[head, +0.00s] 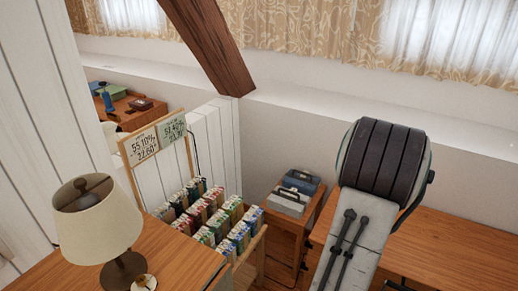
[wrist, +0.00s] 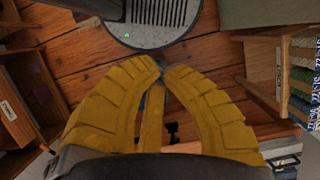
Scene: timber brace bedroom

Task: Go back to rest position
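My gripper (wrist: 161,69) shows in the wrist view, with two curved, ribbed yellow fingers. The fingertips come together at the middle of the picture, and I see nothing held between them. The gripper hangs over a reddish wooden plank floor (wrist: 90,75). In the head view my arm rises at the right, with a dark ribbed rounded part at its top. The gripper itself does not show in the head view.
A lamp (head: 98,218) stands on a wooden desk (head: 170,262) at the left. A wooden surface (head: 450,245) lies at right. A slanted beam (head: 210,45) crosses above. Shelving (wrist: 268,75) flanks the gripper.

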